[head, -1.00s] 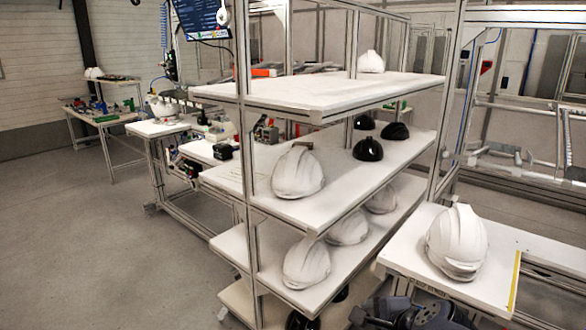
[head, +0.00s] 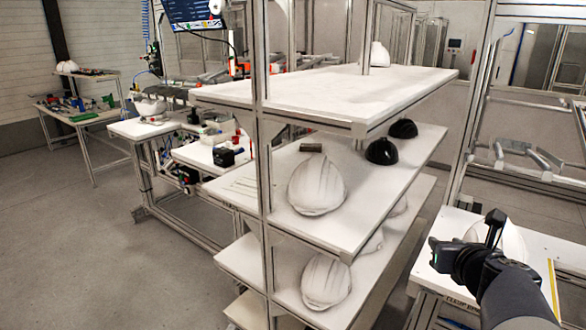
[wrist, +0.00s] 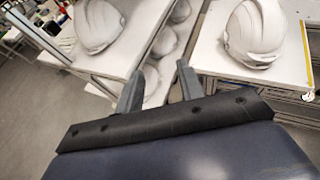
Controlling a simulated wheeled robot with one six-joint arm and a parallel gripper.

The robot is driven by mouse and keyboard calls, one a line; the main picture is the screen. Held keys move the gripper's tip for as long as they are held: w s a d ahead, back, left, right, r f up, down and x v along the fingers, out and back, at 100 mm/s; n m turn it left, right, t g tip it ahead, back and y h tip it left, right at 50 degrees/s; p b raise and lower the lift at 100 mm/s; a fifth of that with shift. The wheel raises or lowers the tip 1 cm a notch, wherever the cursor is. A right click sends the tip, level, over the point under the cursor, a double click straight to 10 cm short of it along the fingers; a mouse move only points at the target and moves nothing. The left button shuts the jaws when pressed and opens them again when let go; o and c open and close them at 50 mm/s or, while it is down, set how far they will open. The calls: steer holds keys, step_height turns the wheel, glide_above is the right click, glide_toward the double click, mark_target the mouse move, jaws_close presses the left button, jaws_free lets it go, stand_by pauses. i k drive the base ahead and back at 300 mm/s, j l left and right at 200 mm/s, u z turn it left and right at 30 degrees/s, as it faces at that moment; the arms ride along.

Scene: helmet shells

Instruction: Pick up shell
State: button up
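A white helmet shell (head: 509,243) sits on the small white table at the right, partly hidden behind my arm. It shows whole in the wrist view (wrist: 256,34), to the right of my gripper. Another white shell (head: 316,185) stands on the middle shelf of the rack and also shows at the upper left of the wrist view (wrist: 99,24). A further white shell (head: 326,281) is on the shelf below. My gripper (wrist: 160,68) is open and empty, its two fingers apart, pointing toward the gap between rack and table. In the head view it is in front of the table shell.
The rack (head: 352,121) with metal posts fills the middle. Black shells (head: 382,151) stand on its middle shelf. The small table (head: 461,220) is at the right. Workbenches (head: 142,129) stand further left. The floor (head: 90,220) at the left is clear.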

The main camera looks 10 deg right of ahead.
mark_target(316, 186)
steer(key=i+j+z, duration=0.2)
steer(key=i+j, duration=1.3)
steer(key=i+l, duration=0.05)
steer(key=i, duration=0.05)
